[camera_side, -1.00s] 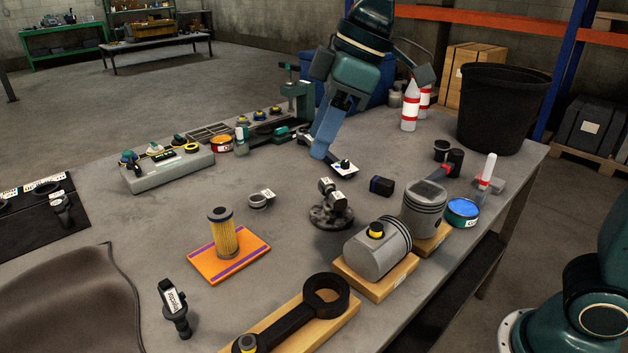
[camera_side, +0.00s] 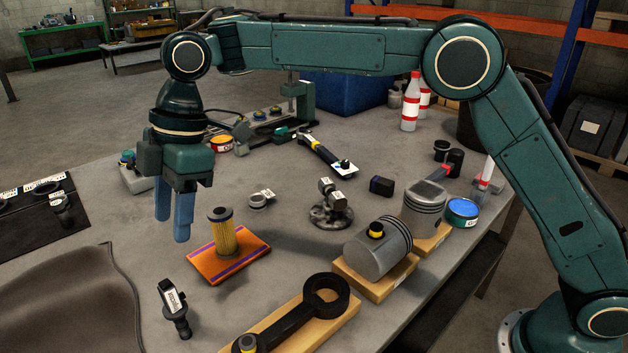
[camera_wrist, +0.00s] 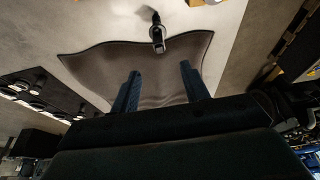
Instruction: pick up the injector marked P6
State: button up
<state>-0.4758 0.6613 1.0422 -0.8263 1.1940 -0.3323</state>
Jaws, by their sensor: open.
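My gripper (camera_side: 172,225) is open and empty, pointing down above the table's left part, behind that part and left of the oil filter. Its two blue fingers show in the wrist view (camera_wrist: 160,72). Another dark labelled part (camera_side: 62,212) lies on the black mat; its mark is unreadable.
The yellow filter (camera_side: 222,238) stands on an orange board (camera_side: 238,270) close to my gripper. A connecting rod (camera_side: 285,318) and pistons (camera_side: 378,252) on wooden blocks are to the right. A black labelled part on a round base (camera_side: 331,207) stands mid-table. Bare table lies around the front labelled part.

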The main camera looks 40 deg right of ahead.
aim_at(165, 283)
jog(key=shift+a+f, duration=0.3)
jog(key=shift+a+f, duration=0.1)
jog(key=shift+f, duration=0.05)
jog(key=shift+x, duration=4.15)
jog(key=shift+f, duration=0.1)
jog(key=shift+x, duration=2.45)
jog(key=shift+c, duration=0.3)
jog(key=shift+w, duration=0.1)
grip_shut()
